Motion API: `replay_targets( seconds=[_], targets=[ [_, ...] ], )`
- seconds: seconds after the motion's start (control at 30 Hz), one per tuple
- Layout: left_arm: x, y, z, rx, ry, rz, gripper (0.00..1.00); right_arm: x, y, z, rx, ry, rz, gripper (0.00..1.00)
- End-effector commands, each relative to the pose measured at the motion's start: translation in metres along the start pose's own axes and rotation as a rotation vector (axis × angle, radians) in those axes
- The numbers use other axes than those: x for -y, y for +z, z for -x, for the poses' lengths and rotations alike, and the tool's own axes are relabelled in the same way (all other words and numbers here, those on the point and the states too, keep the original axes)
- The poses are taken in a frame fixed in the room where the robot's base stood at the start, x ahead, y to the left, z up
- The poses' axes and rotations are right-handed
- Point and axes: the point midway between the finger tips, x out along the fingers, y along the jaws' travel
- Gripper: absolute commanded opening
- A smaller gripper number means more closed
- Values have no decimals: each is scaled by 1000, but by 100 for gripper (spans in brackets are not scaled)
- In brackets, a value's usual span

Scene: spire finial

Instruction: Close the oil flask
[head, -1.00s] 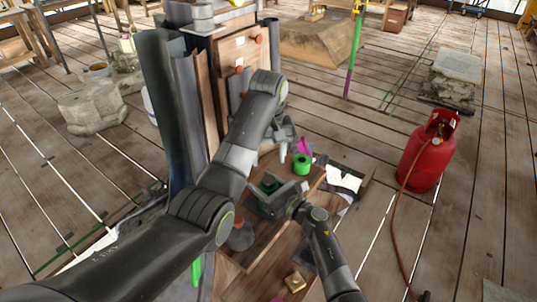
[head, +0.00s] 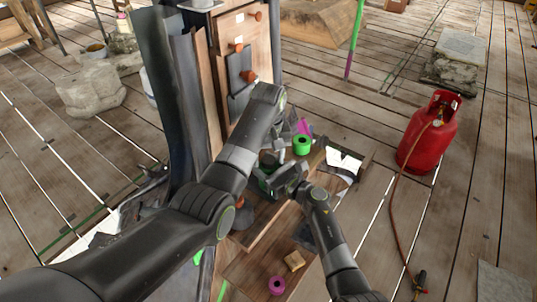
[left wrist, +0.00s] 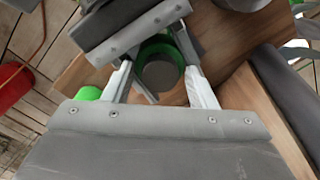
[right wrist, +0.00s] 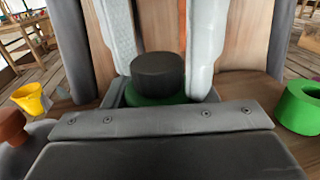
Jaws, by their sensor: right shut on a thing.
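The oil flask is a green body (right wrist: 155,97) topped by a dark round cap (right wrist: 158,72) in the right wrist view. In the left wrist view the green flask (left wrist: 158,50) surrounds the cap's round top (left wrist: 161,74). My right gripper (head: 272,178) is shut on the flask's green body. My left gripper (left wrist: 158,80) points down from above, its pale fingers open on either side of the cap. I cannot tell whether the cap sits fully down. In the head view the arms hide much of the flask.
A green ring-shaped piece (head: 302,145) stands close by, also in the right wrist view (right wrist: 302,106). A wooden block (head: 294,262) and magenta ring (head: 277,285) lie at the front. A panelled wooden piece (head: 232,62) rises behind. A red gas cylinder (head: 428,133) stands right.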

Motion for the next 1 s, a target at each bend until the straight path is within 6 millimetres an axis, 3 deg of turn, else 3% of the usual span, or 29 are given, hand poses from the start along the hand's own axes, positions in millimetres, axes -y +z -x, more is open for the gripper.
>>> replay_targets(
  seconds=[0.03, 0.33, 0.53, 0.57, 0.73, 1.0],
  targets=[
    [0, 0, 0, 0, 0, 0, 45, 0, 0, 0, 0, 0, 0, 0],
    [0, 0, 0, 0, 0, 0, 7, 0, 0, 0, 0, 0, 0, 0],
    [0, 0, 1, 0, 0, -3, 7, 0, 0, 0, 0, 0, 0, 0],
    [0, 0, 1, 0, 0, -3, 35, 0, 0, 0, 0, 0, 0, 0],
    [0, 0, 1, 0, 0, -3, 57, 0, 0, 0, 0, 0, 0, 0],
    [0, 0, 1, -1, 1, -3, 59, 0, 0, 0, 0, 0, 0, 0]
  ],
)
